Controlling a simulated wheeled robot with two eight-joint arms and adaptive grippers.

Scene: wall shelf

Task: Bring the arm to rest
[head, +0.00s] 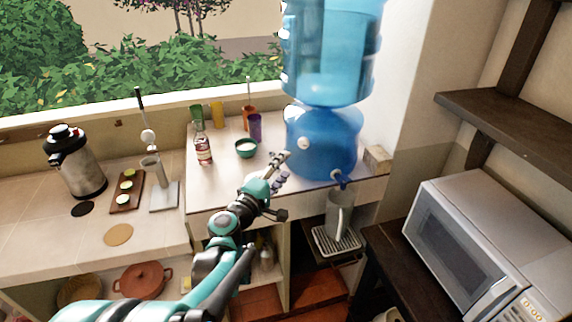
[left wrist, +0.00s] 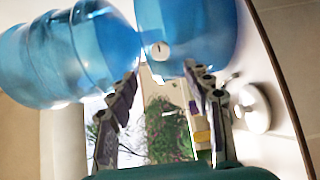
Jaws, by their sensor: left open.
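My left arm (head: 222,225) reaches from the bottom left up over the counter's front edge in the head view. My left gripper (head: 285,165) is open and empty in front of the blue water dispenser's base (head: 320,145). In the left wrist view the two fingers (left wrist: 158,82) are spread apart with nothing between them, and the dispenser (left wrist: 192,30) and its blue bottle (left wrist: 75,55) are beyond them. Whether a finger touches the dispenser cannot be told. My right gripper is not in view.
A green bowl (head: 246,148), a bottle (head: 203,147) and cups (head: 255,127) stand left of the dispenser. A grey pitcher (head: 339,212) stands on a drip tray below its tap. A microwave (head: 480,240) sits at the right under a dark wall shelf (head: 515,128).

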